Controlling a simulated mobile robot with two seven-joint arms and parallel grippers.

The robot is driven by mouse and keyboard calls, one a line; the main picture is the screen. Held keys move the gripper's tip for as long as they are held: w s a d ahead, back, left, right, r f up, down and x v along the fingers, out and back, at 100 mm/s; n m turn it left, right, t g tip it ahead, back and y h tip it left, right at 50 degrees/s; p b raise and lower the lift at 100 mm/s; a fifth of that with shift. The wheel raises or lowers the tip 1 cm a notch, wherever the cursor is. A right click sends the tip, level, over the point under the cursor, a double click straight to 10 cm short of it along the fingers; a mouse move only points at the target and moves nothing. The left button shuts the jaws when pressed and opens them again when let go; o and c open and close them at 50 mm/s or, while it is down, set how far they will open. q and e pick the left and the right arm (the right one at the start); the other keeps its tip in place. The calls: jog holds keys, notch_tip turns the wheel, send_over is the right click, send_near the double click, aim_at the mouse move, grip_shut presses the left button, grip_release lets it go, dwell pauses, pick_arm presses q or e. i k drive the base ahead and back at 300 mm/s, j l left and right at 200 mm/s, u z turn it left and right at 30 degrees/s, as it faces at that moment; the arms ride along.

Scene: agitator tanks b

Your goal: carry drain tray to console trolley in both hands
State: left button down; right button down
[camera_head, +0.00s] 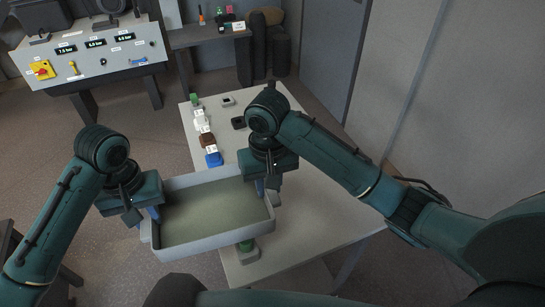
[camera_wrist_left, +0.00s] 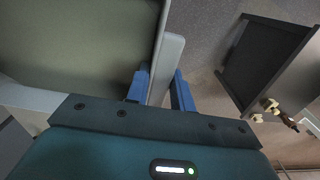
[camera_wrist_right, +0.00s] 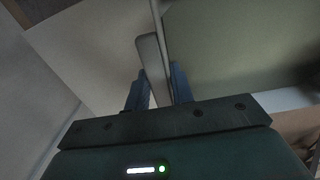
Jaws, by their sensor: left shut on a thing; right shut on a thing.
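The drain tray (camera_head: 208,246) is a grey, shallow rectangular tray with an olive-grey floor. It is between my two arms in the head view, over the left front part of a white table. My left gripper (camera_head: 142,215) is shut on its left end; the left wrist view shows blue fingers (camera_wrist_left: 160,92) either side of a grey handle (camera_wrist_left: 167,62). My right gripper (camera_head: 268,188) is shut on its right end; the right wrist view shows its fingers (camera_wrist_right: 158,88) around the other handle (camera_wrist_right: 150,58). I cannot tell which piece of furniture is the console trolley.
The white table (camera_head: 310,215) holds a blue-based item (camera_head: 213,159), a brown one (camera_head: 207,141), a black one (camera_head: 238,123) and a green one (camera_head: 246,246). A control console (camera_head: 90,58) stands back left, beside a dark bench (camera_head: 210,35). Open floor (camera_head: 140,120) lies left of the table.

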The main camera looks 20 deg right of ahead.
aim_at(335, 199)
jog(key=l+z, duration=0.4)
jog(key=l, duration=0.15)
jog(key=i+l+u, duration=0.1)
jog(key=l+u, duration=0.15)
jog(key=l, duration=0.4)
jog(key=l+u, duration=0.3)
jog(key=l, duration=0.3)
jog(key=i, duration=0.05)
